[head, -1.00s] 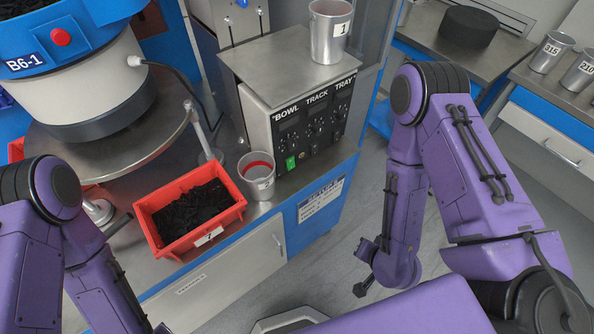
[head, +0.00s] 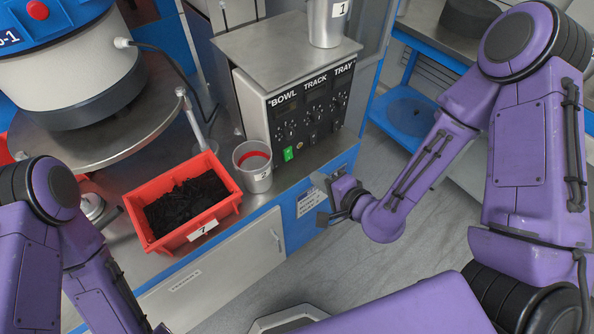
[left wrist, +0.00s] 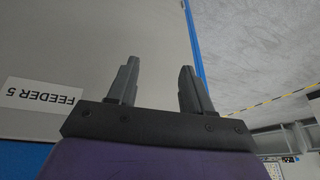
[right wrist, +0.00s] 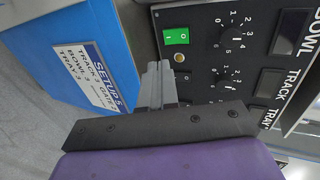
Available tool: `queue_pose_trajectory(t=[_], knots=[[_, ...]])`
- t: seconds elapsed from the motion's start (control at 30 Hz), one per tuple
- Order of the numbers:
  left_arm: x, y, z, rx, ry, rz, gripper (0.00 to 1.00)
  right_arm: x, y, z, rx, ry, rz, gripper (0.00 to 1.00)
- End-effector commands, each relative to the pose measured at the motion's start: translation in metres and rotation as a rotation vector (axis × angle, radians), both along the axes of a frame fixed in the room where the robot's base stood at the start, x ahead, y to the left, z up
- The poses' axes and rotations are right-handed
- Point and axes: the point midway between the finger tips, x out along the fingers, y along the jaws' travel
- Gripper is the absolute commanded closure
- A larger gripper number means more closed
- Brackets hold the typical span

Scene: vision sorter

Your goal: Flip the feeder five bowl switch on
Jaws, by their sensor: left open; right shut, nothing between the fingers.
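The control box (head: 300,110) has BOWL, TRACK and TRAY columns of displays and knobs. A green rocker switch marked 1 and 0 (head: 288,154) sits at the bottom of the BOWL column. It also shows in the right wrist view (right wrist: 176,37), just beyond the fingertips; I cannot tell which side is pressed. My right gripper (head: 320,194) is shut and empty, below and right of the box, apart from the switch. Its fingers show together in the right wrist view (right wrist: 158,72). My left gripper (left wrist: 157,75) is open and empty before the cabinet door with an upside-down FEEDER 5 label (left wrist: 40,95).
A metal cup with a red band (head: 253,178) stands beside the box, left of my right gripper. A red bin of black parts (head: 230,205) is farther left. Another cup (head: 326,25) stands on the box. A blue panel with a setup label (right wrist: 95,75) is close by.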

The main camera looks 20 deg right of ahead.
Motion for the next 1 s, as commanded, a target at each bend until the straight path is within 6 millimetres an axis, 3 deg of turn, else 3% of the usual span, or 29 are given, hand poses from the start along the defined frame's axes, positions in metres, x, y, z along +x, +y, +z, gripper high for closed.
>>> queue_pose_trajectory(t=[0.03, 0.43, 0.6, 0.9, 1.0], knots=[[0.0, 0.0, -0.025, 0.0, 0.0, 0.0, 0.5, 0.008, 0.003, -0.015, -0.001, -0.007, 0.001, 1.0], [0.0, 0.0, -0.012, 0.0, 0.0, 0.0, 0.5, 0.075, 0.027, -0.025, -0.002, 0.0, -0.001, 1.0], [0.0, 0.0, -0.011, 0.0, 0.0, 0.0, 0.5, 0.085, 0.031, -0.027, 0.0, 0.002, 0.001, 1.0], [0.0, 0.0, -0.012, 0.0, 0.0, 0.0, 0.5, 0.086, 0.032, -0.028, 0.0, 0.001, 0.0, 1.0], [0.0, 0.0, -0.021, 0.0, 0.0, 0.0, 0.5, 0.09, 0.038, -0.033, 0.006, -0.014, 0.013, 1.0]])
